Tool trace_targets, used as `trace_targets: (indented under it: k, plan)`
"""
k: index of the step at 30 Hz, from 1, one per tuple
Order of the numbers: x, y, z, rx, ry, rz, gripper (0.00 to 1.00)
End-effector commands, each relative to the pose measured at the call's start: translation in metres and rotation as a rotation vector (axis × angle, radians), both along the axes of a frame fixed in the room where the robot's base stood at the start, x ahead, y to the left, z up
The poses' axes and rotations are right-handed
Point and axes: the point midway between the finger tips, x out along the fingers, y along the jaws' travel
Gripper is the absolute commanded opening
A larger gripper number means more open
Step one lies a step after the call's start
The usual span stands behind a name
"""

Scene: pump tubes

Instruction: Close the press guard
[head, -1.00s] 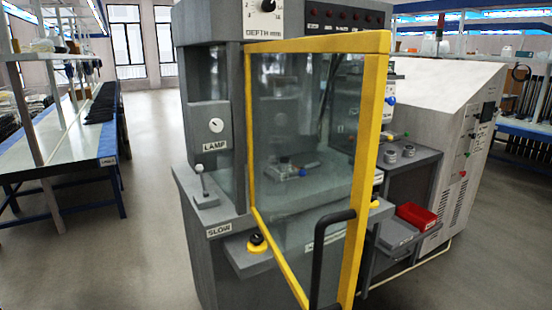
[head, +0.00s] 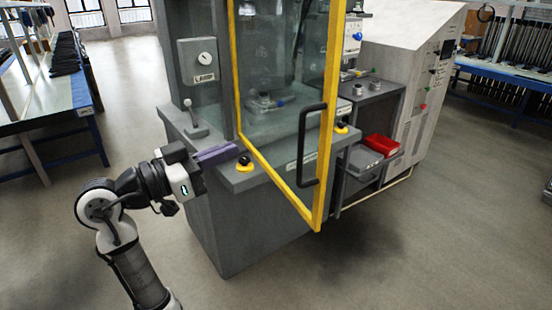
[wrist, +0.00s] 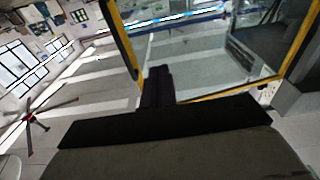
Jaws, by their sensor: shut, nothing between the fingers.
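The press guard (head: 283,90) is a clear panel in a yellow frame. It stands swung out from the grey press (head: 235,225), with a black bar handle (head: 305,145) at its free edge. My gripper (head: 236,151) is at the left of the guard, its purple fingers shut and empty. The fingertips point right, near the front ledge and the guard's lower hinge-side corner, apart from the handle. Whether they touch anything is unclear. In the wrist view the shut dark fingers (wrist: 159,82) appear before the guard's yellow frame (wrist: 215,93).
A lever (head: 195,120) and yellow-black buttons (head: 245,163) are on the press front. A red bin (head: 381,145) sits on a side shelf at right. A long bench (head: 70,105) stands at left. The floor in front of the press is clear.

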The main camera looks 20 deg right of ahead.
Motion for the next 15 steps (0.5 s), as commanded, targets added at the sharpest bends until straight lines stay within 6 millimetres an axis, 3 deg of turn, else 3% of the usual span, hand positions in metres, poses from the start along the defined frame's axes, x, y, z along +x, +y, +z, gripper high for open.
trace_targets:
  k: [5, 11, 15]
  plan:
    - [-0.019, -0.022, -0.013, 0.075, 0.005, -0.157, 0.0]
    - [-0.016, -0.045, -0.012, 0.078, 0.005, -0.166, 0.0]
    - [-0.012, -0.074, -0.011, 0.078, 0.005, -0.165, 0.0]
